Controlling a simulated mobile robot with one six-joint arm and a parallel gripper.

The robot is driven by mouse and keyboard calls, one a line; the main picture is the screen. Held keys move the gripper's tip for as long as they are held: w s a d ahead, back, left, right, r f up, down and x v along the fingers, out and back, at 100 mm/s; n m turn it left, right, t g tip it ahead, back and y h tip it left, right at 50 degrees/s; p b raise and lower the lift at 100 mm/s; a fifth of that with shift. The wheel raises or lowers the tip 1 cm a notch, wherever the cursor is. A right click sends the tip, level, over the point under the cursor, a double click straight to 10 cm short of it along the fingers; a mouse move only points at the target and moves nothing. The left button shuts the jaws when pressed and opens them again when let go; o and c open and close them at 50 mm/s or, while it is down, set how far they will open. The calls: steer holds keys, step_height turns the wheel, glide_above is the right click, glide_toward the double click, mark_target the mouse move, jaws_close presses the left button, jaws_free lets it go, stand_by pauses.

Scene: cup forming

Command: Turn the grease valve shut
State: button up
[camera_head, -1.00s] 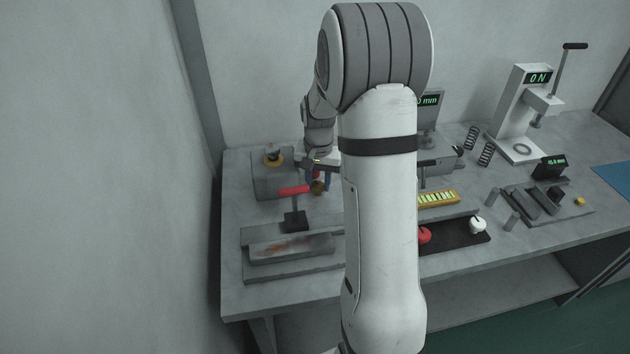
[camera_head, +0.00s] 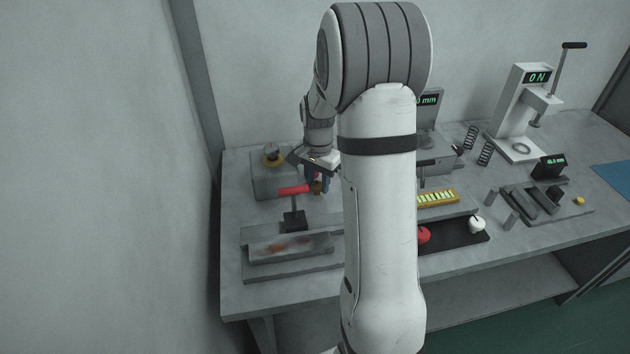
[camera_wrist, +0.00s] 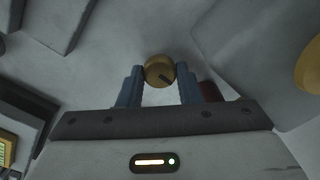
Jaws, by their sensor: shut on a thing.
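A round brass knob (camera_wrist: 159,70) with a dark pointer mark sits between the blue fingers in the wrist view; I take it to be the grease valve. My gripper (camera_wrist: 159,80) is shut on it, with one finger on each side. In the head view my gripper (camera_head: 318,184) is at the left part of the bench, just right of a red handle, and the brass knob (camera_head: 317,187) shows small between the fingers. The mark points down and right in the wrist view. The knob's mount is hidden.
The red handle (camera_head: 294,190) on a dark post is close to my fingers. A grey slotted fixture (camera_head: 262,262) lies in front. My arm hides the bench middle.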

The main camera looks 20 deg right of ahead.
mark_target(316, 184)
steer(key=shift+a+f, duration=0.1)
steer(key=shift+a, duration=0.1)
steer(key=o, duration=0.7)
steer(key=shift+o, duration=1.3)
steer(key=shift+r, duration=3.95)
steer(key=shift+r, duration=0.1)
